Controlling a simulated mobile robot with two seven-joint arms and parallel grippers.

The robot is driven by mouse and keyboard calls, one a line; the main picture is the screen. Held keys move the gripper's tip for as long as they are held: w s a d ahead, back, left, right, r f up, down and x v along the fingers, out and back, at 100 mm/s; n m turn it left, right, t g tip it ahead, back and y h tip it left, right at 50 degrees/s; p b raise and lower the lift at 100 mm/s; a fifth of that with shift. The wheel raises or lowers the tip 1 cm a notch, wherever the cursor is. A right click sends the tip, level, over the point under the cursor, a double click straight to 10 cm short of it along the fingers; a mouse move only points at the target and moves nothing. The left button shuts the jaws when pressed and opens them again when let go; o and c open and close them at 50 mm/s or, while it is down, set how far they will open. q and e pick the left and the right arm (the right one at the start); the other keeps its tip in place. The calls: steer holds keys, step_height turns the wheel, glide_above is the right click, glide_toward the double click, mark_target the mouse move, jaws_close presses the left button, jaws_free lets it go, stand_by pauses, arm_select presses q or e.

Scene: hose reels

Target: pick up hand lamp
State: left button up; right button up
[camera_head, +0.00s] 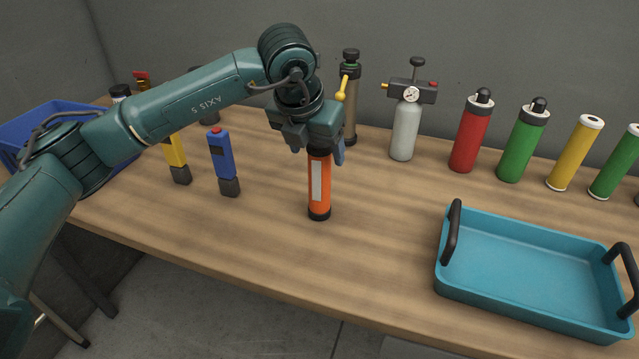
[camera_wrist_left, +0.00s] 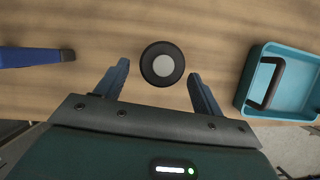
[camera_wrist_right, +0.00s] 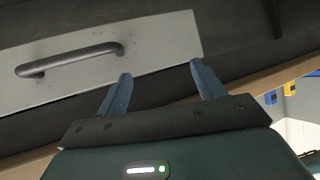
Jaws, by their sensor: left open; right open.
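The hand lamp appears to be the orange cylinder (camera_head: 319,188) with black ends and a pale strip, upright on the wooden table in the head view. My left gripper (camera_head: 317,153) is open right above it, its fingers pointing down either side of the lamp's top. In the left wrist view the lamp's round black top (camera_wrist_left: 162,63) with a grey centre lies between the open fingertips (camera_wrist_left: 160,70), with gaps on both sides. My right gripper (camera_wrist_right: 160,72) is open and empty in the right wrist view, away from the lamp.
A blue device (camera_head: 222,158) and a yellow one (camera_head: 176,158) stand left of the lamp. A grey gas cylinder (camera_head: 405,130), a red bottle (camera_head: 470,136) and green and yellow cylinders stand behind right. A teal tray (camera_head: 530,270) lies right. A grey drawer front (camera_wrist_right: 150,65) faces my right gripper.

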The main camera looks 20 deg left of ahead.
mark_target(320, 181)
arm_select(q)
steer(key=b+x, duration=0.1)
steer(key=x, duration=0.4)
steer(key=shift+w, duration=0.1)
steer(key=shift+r, duration=0.1)
steer(key=c, duration=1.2)
